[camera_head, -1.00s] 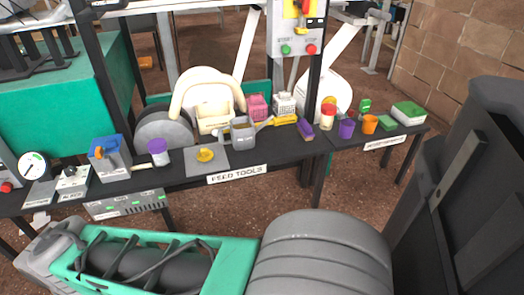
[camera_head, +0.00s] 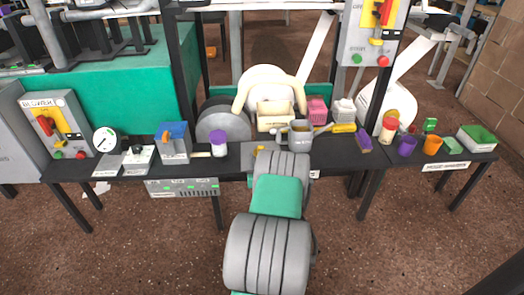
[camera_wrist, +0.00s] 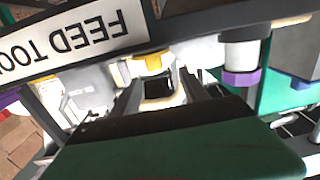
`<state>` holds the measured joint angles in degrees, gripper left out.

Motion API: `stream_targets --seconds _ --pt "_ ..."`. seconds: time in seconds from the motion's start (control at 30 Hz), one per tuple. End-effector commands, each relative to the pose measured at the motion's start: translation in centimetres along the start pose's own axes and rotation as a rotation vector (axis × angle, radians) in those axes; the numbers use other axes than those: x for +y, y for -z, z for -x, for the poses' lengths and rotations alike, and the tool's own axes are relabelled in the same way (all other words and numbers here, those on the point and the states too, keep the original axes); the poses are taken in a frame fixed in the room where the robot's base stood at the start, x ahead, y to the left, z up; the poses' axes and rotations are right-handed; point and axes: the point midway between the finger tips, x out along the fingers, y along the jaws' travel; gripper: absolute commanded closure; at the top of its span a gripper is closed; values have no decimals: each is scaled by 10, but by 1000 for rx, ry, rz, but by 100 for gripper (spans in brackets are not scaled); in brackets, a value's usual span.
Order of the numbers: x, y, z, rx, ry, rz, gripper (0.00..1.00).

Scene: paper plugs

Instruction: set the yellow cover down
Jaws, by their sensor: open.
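The yellow cover (camera_wrist: 152,64) shows in the wrist view just beyond my gripper (camera_wrist: 160,88), near the line between its two fingers. The fingers are apart and nothing is seen clamped between them. In the head view only a small yellow bit of the cover (camera_head: 259,148) shows, over the grey square plate (camera_head: 248,162) on the dark bench. My arm hides most of the plate and all of the gripper there. I cannot tell whether the cover touches the plate or a finger.
A purple-lidded jar (camera_head: 218,150) stands left of the plate and a grey watering can (camera_head: 299,134) right of it. The FEED TOOLS sign (camera_wrist: 75,42) is on the bench front. A blue-topped box (camera_head: 174,145) stands farther left. Cups (camera_head: 407,147) stand on the right bench.

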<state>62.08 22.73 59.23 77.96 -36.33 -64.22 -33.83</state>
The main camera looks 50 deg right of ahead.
Motion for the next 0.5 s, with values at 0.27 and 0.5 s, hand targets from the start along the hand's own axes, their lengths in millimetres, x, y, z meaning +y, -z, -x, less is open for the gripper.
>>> stream_targets --seconds 0.27,0.5 --pt "10 -2 -32 22 -26 2 47" --pt "10 -3 -72 22 -27 0 47"
